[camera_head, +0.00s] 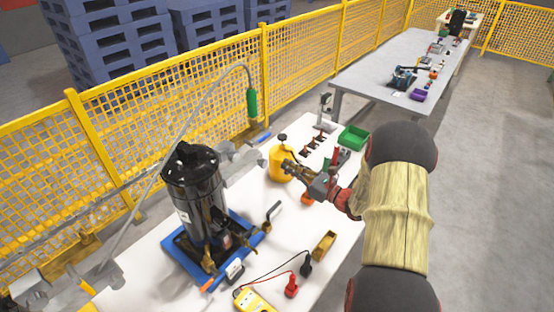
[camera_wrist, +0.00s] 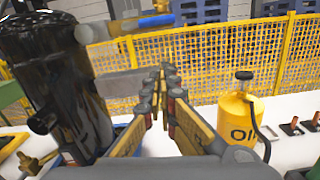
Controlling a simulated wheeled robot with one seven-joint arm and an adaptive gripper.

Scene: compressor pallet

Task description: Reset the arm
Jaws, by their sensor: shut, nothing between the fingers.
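My gripper (camera_head: 290,166) reaches in from the right over the white table in the head view. In the wrist view my gripper (camera_wrist: 165,72) has its fingertips together with nothing between them. The black compressor (camera_head: 196,190) stands upright on a blue pallet (camera_head: 179,248) to the left of my gripper. The compressor (camera_wrist: 50,70) fills the left of the wrist view, apart from the fingers. A yellow oil can (camera_head: 276,166) stands beside my gripper in the head view. The oil can (camera_wrist: 236,120) is right of the fingers in the wrist view, with part of its label readable.
A yellow mesh fence (camera_head: 110,150) runs behind the white table (camera_head: 150,285). A green bin (camera_head: 353,137), a yellow multimeter (camera_head: 252,301) with leads and a small yellow bin (camera_head: 324,245) are on the table. A hose with a green handle (camera_head: 252,103) hangs above. Grey floor lies open at right.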

